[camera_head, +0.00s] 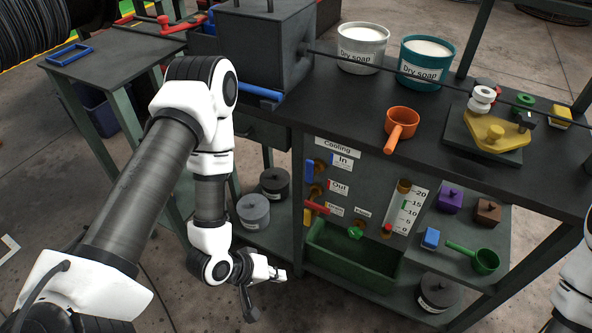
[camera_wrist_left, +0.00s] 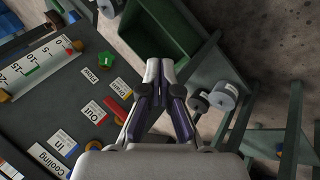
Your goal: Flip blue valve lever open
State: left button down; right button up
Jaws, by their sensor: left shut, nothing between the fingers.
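The blue valve lever (camera_head: 309,169) is on the grey cooling panel beside the "In" label, pointing roughly vertically. My right gripper is out of view; only a white part of my right arm shows at the right edge.
A red lever (camera_head: 317,207) by "Out" and a yellow lever (camera_head: 307,215) by "Drain" sit under the blue one. A green trough (camera_head: 352,256) is below the panel. Grey canisters (camera_head: 254,210) stand on the lower shelf. An orange scoop (camera_head: 400,127) lies at the bench edge.

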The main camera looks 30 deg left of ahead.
aim_at(312, 168)
pick_arm(q)
jog(key=w+a+r+n+t+b, duration=0.5)
jog(key=w+a+r+n+t, duration=0.3)
jog(key=w+a+r+t, duration=0.3)
notch_tip(312, 168, up, 4)
jog(key=shift+a+f+t+b, duration=0.1)
jog(key=shift+a+t+b, duration=0.25)
jog(key=shift+a, duration=0.2)
jog(key=shift+w, duration=0.1)
jog(key=w+d+b, duration=0.2)
jog(key=w+d, duration=0.4)
jog(key=w, duration=0.3)
jog(key=shift+w+d, duration=0.2)
jog(key=shift+d, duration=0.2)
jog(key=shift+w, duration=0.1)
